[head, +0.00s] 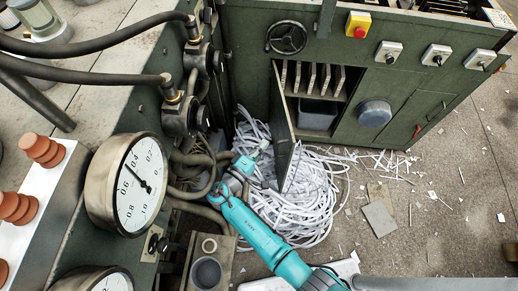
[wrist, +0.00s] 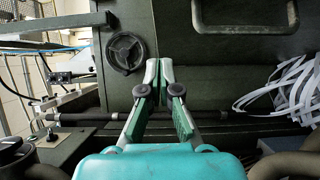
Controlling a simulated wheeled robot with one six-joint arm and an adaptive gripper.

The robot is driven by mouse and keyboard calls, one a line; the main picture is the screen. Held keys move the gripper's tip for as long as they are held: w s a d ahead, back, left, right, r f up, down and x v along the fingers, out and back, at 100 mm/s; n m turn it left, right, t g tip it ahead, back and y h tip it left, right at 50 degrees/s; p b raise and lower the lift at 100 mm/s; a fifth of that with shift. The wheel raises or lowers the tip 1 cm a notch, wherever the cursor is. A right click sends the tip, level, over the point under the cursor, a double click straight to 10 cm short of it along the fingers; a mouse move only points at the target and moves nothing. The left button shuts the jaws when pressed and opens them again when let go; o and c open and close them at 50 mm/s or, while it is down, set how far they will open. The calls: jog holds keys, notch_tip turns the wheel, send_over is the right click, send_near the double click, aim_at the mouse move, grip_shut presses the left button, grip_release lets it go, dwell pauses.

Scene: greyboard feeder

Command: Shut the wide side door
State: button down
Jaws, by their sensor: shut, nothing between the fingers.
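The side door (head: 284,130) is a dark green panel on the green machine. In the head view it stands open, swung out from the front, and I see it nearly edge-on. Behind it is an open compartment with upright slats (head: 314,78). My gripper (head: 262,148) is just left of the door's lower part, above the paper strips; I cannot tell whether it touches the door. In the wrist view the gripper's fingertips (wrist: 158,70) are together and empty, in front of dark green panels.
A heap of white paper strips (head: 310,205) lies under the door and my arm. A pressure gauge (head: 128,185) and hoses crowd the left. A handwheel (head: 286,37) and a yellow box with a red button (head: 358,24) are on the machine.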

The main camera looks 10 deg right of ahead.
aim_at(288, 127)
jog(key=w+d, duration=0.1)
jog(key=d, duration=0.1)
jog(key=w+d, duration=0.1)
jog(key=d, duration=0.1)
jog(key=w+d, duration=0.1)
jog(key=d, duration=0.2)
jog(key=shift+w, duration=0.2)
jog(key=shift+d, duration=0.5)
